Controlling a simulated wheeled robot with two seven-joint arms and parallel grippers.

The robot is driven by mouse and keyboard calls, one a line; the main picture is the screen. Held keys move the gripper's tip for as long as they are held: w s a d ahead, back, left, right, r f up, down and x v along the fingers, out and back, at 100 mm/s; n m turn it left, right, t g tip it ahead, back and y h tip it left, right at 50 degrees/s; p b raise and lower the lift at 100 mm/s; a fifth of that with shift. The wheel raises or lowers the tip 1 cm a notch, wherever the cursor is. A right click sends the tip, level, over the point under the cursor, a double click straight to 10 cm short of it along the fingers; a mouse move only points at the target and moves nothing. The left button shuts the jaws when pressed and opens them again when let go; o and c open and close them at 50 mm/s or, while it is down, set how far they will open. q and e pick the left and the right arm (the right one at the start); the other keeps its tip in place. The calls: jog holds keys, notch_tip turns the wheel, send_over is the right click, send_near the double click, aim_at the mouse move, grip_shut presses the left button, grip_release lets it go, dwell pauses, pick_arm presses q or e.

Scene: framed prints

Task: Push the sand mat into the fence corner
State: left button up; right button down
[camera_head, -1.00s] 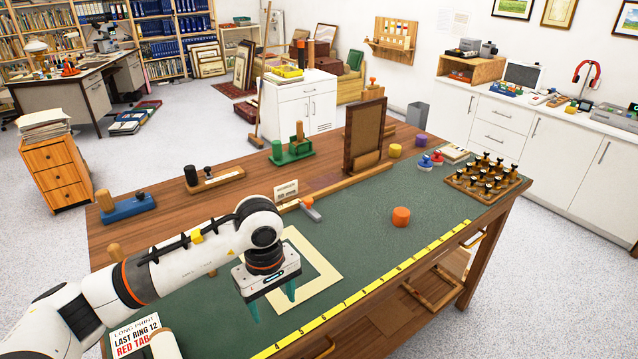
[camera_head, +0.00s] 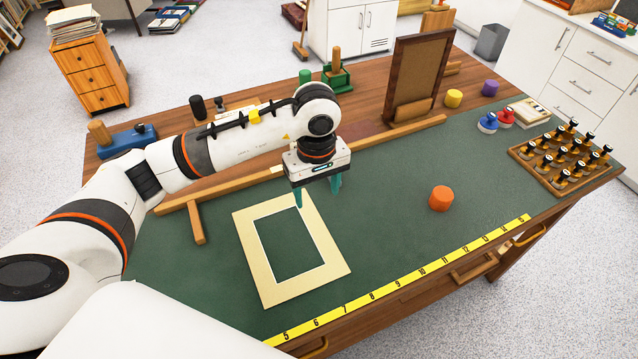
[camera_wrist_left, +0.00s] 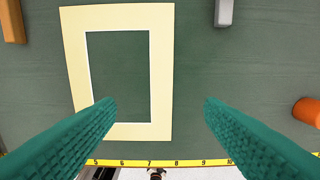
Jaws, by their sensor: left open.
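The sand mat (camera_head: 335,262), a pale cream rectangular frame with an open middle, lies flat on the green bench top; it also shows in the wrist view (camera_wrist_left: 161,60). The fence is a long wooden rail (camera_head: 395,136) at the back and a short wooden rail (camera_head: 196,224) at the left, also in the wrist view (camera_wrist_left: 12,20). A gap of green separates the mat from the short rail. My left gripper (camera_head: 317,194) is open and empty, fingers pointing down near the mat's back right corner. Its fingers (camera_wrist_left: 160,104) are apart. My right gripper is out of view.
A yellow ruler strip (camera_head: 420,271) runs along the front edge. An orange cylinder (camera_head: 441,198) stands right of the mat. A grey block (camera_wrist_left: 223,12) shows in the wrist view. A tray of stamps (camera_head: 562,160) stands at far right. Green surface between is clear.

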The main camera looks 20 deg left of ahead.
aim_at(317, 229)
pick_arm(q)
jog(key=f+p, duration=0.1)
jog(key=f, duration=0.4)
jog(key=f+p, duration=0.2)
jog(key=f, duration=0.4)
jog(key=shift+w, duration=0.2)
jog(key=shift+f, duration=0.6)
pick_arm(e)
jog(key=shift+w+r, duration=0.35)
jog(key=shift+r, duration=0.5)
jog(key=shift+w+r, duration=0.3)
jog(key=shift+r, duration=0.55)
pick_arm(q)
jog(key=shift+c, duration=0.4)
jog(key=c, duration=1)
jog(key=shift+a, duration=0.15)
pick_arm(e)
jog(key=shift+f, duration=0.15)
